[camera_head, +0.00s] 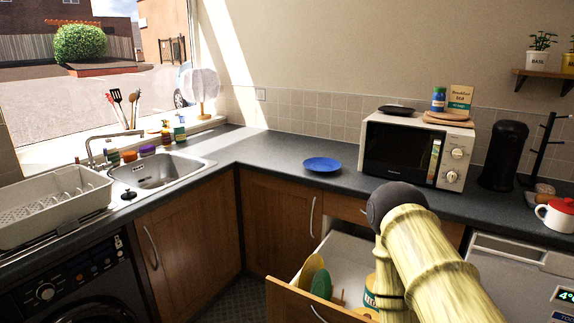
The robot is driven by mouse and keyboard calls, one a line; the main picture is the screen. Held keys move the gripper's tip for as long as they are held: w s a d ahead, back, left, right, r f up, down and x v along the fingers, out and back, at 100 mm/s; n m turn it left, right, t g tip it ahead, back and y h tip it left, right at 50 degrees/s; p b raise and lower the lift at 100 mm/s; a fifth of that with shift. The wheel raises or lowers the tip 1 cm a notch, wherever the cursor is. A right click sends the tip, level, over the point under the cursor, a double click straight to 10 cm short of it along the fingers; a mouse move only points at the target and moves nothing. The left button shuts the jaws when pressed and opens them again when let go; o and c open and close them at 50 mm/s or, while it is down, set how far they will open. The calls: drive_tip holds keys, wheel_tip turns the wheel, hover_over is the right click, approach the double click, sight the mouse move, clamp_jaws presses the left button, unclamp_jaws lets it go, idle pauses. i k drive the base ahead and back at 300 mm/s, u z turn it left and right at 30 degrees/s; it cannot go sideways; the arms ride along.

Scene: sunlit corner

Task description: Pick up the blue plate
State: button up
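The blue plate (322,164) lies flat on the dark grey worktop (268,146), left of the microwave and near the counter's front edge. Nothing covers it and nothing touches it from above. My arm, with a yellow bamboo-like surface and a dark rounded joint, rises at the lower right and bends down over the open drawer. My gripper itself does not show; the arm's end runs out of the bottom of the picture. The arm is to the right of the plate and apart from it.
An open drawer (290,299) below holds a yellow plate (309,274), a green plate (321,285) and a jar (370,292). The white microwave (418,150) stands right of the blue plate. The sink (160,172) is left. The worktop left of the plate is clear.

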sight(318, 164)
drive_tip(key=u, duration=2.5)
drive_tip(key=k, duration=1.4)
drive_tip(key=z, duration=2.15)
drive_tip(key=i, duration=1)
